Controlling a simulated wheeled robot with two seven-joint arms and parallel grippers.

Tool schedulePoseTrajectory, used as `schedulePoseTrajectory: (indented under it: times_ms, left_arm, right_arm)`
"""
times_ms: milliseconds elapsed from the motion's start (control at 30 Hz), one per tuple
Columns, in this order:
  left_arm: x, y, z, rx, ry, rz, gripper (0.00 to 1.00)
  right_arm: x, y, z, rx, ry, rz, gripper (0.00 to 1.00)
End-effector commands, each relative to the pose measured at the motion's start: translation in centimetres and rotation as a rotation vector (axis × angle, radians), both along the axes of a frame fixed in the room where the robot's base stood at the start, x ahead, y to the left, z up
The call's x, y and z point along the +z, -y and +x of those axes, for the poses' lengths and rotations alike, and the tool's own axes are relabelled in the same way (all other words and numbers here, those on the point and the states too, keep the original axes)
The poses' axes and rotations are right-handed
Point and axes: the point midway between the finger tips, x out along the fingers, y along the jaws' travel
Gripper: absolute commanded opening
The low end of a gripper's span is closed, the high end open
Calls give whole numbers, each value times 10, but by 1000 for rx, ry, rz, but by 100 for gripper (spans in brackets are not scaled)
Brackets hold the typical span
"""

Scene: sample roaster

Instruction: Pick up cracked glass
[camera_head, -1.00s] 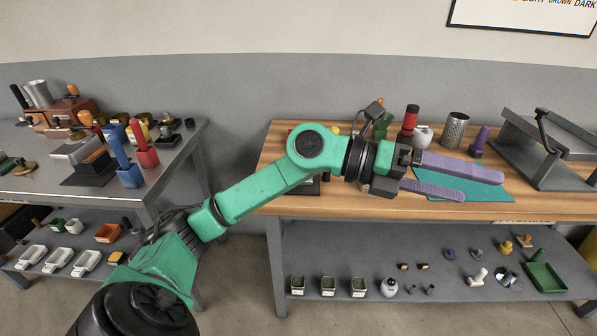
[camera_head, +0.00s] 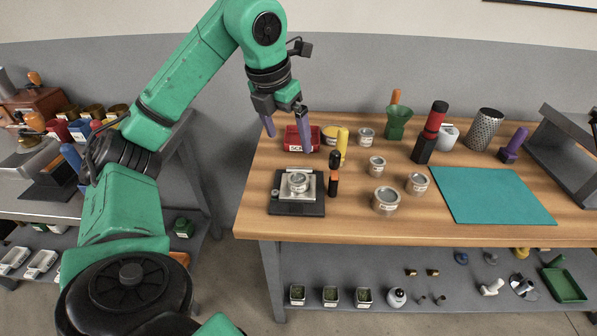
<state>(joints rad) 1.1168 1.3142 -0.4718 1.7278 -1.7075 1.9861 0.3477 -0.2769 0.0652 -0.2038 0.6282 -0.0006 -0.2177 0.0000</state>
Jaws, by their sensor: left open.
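I cannot single out a cracked glass with certainty. A round pale and dark disc-like piece (camera_head: 522,285) lies on the lower shelf at the right, too small to tell whether it is cracked glass. My left gripper (camera_head: 289,143) is open and empty, its two purple fingers pointing down above the left part of the wooden bench (camera_head: 345,212). A red labelled box (camera_head: 296,139) is partly hidden by its fingers. My right gripper is not in view.
A teal mat (camera_head: 490,196) lies bare at right. The lower shelf (camera_head: 460,302) holds small parts.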

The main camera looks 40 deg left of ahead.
Motion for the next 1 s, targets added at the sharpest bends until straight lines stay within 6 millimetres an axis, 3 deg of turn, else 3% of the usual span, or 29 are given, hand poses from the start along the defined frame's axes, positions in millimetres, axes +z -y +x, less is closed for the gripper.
schedulePoseTrajectory:
  times_ms: [100, 267, 633, 867, 900, 1000]
  left_arm:
    - [-34, 0, 7, -1, -6, 1, 99]
    - [-70, 0, 17, -3, -4, 1, 99]
    - [-126, -3, 31, -2, -3, -2, 99]
    - [-132, -3, 33, -4, 1, -2, 99]
    - [-131, -3, 33, -4, 1, -2, 95]
    - [-131, -3, 33, -4, 1, -2, 57]
  right_arm:
    - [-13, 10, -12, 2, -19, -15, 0]
    - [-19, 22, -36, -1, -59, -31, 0]
    - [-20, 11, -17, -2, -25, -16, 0]
    - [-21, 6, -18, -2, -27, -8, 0]
    - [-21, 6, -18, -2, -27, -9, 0]
    - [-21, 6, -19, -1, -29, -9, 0]
